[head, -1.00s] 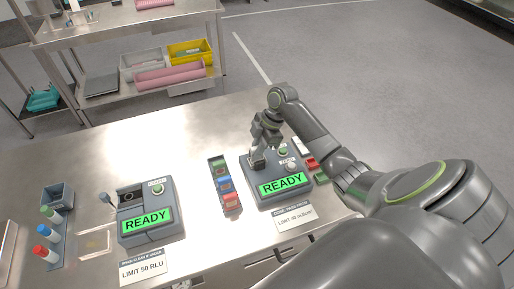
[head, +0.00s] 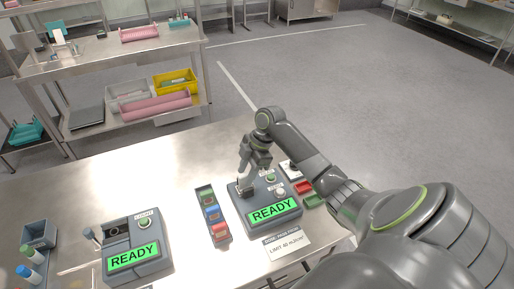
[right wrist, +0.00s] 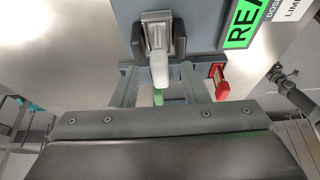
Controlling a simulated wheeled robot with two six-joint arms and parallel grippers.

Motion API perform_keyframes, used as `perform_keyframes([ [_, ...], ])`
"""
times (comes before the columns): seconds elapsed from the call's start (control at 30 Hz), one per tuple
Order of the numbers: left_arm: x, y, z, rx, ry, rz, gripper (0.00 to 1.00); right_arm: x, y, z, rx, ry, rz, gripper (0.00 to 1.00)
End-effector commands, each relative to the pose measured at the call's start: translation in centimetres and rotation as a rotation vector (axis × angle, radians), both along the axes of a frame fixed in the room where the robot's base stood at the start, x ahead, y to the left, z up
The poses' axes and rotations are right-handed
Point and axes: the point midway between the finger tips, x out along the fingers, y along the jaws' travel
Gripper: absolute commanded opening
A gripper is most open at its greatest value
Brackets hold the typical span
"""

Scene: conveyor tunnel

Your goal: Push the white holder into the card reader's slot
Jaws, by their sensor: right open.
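The grey card reader (head: 250,212) stands on the steel bench with a green READY screen. The white holder (right wrist: 160,67) shows in the right wrist view, with its far end at the reader's slot (right wrist: 157,34). How deep it sits is hard to tell. My right gripper (right wrist: 158,47) is open, with one finger on each side of the holder; contact is not clear. In the head view my right gripper (head: 245,174) is over the rear left of the reader, and the holder is mostly hidden there. My left gripper is not in view.
A rack of coloured blocks (head: 212,215) stands just left of the reader. A second READY device (head: 135,248) is further left, with capped bottles (head: 30,262) beyond it. Red and green blocks (head: 305,188) lie right of the reader. The bench behind is clear.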

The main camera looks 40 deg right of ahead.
Motion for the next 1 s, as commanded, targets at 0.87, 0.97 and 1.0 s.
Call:
perform_keyframes([
  [0.87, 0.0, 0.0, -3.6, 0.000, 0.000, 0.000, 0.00, -1.4, -5.7, 14.1, -0.001, 0.000, 0.000, 0.41],
  [0.97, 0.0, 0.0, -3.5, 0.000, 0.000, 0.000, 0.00, -1.4, -5.7, 14.2, -0.001, 0.000, 0.000, 0.41],
  [1.0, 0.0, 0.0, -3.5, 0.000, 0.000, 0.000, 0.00, -1.4, -5.7, 14.2, -0.001, 0.000, 0.000, 0.41],
])
